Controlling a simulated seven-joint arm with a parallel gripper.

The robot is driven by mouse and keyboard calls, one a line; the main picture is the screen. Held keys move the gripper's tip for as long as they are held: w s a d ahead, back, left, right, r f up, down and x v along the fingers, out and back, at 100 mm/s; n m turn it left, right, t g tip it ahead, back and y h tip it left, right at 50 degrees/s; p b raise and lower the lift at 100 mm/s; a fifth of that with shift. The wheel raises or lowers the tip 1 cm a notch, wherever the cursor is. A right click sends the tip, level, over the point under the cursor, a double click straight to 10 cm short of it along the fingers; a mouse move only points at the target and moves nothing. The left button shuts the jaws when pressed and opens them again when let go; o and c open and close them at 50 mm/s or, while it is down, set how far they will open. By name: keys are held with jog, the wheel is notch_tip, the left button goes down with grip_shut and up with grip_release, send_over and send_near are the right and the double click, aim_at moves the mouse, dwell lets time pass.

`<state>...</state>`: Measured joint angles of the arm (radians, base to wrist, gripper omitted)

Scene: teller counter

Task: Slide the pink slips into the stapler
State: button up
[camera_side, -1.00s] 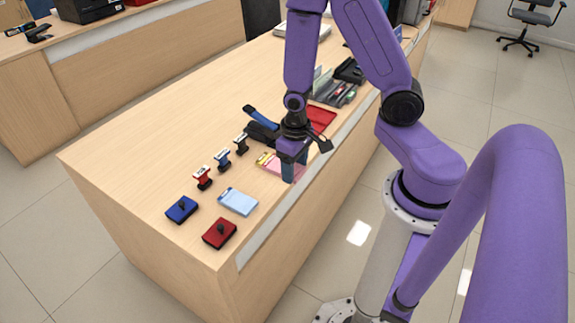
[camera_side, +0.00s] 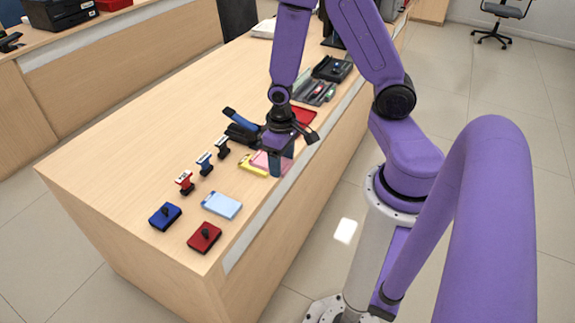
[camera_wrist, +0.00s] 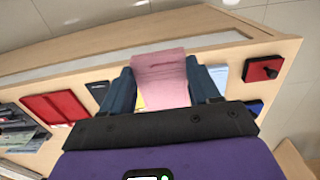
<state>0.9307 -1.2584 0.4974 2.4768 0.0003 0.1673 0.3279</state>
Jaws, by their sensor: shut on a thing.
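The pink slips (camera_side: 261,158) are a thin stack between my gripper's (camera_side: 277,166) fingers, near the counter's front edge. In the wrist view, my gripper (camera_wrist: 160,78) is shut on the pink slips (camera_wrist: 163,80), with one blue finger at each side and the slips sticking out past the fingertips. The stapler (camera_side: 240,130) is black with a raised blue arm and stands just behind and left of my gripper. My gripper partly hides it in the side view, and I cannot make it out in the wrist view.
A yellow pad (camera_side: 247,166) lies beside the slips. A light blue pad (camera_side: 222,205), a red ink pad (camera_side: 204,238), a blue ink pad (camera_side: 165,216) and several stamps (camera_side: 205,164) stand to the left. A red tray (camera_side: 303,116) lies beyond my gripper.

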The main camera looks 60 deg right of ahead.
jog(key=w+d+f, duration=0.3)
jog(key=w+d, duration=0.1)
jog(key=d, duration=0.5)
jog(key=w+d+f, duration=0.2)
jog(key=w+d, duration=0.3)
jog(key=d, duration=0.4)
jog(key=shift+s+a+f, duration=0.1)
jog(key=shift+f, duration=1.5)
jog(key=shift+s+f, duration=0.1)
jog(key=shift+f, duration=1.45)
jog(key=shift+w+f, duration=0.1)
jog(key=shift+w, duration=0.9)
jog(key=shift+w, duration=1)
jog(key=o, duration=1.2)
